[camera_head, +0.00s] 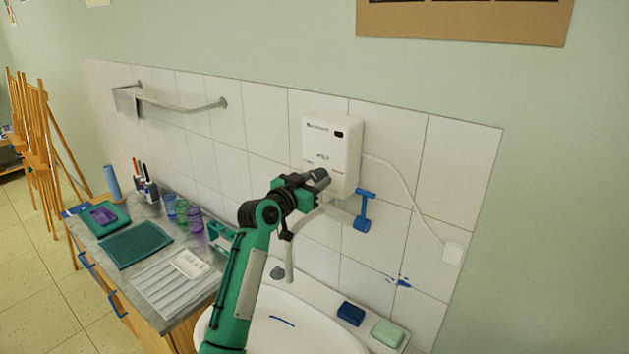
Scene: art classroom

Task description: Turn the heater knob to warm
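The white water heater (331,148) hangs on the tiled wall above the sink, with small blue and red marks low on its front. My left gripper (318,178) is at the lower front of the heater. The gripper hides the knob area, so I cannot see the knob or where it points. I cannot tell whether the fingers are open, shut or touching the knob. My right gripper is not in view.
A blue tap handle (363,212) sits right below the heater, above the white sink (300,325). Soaps (387,333) lie on the sink's right ledge. A counter with cups (195,222) and a teal mat (134,244) is at left. A white cable runs to a wall box (453,253).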

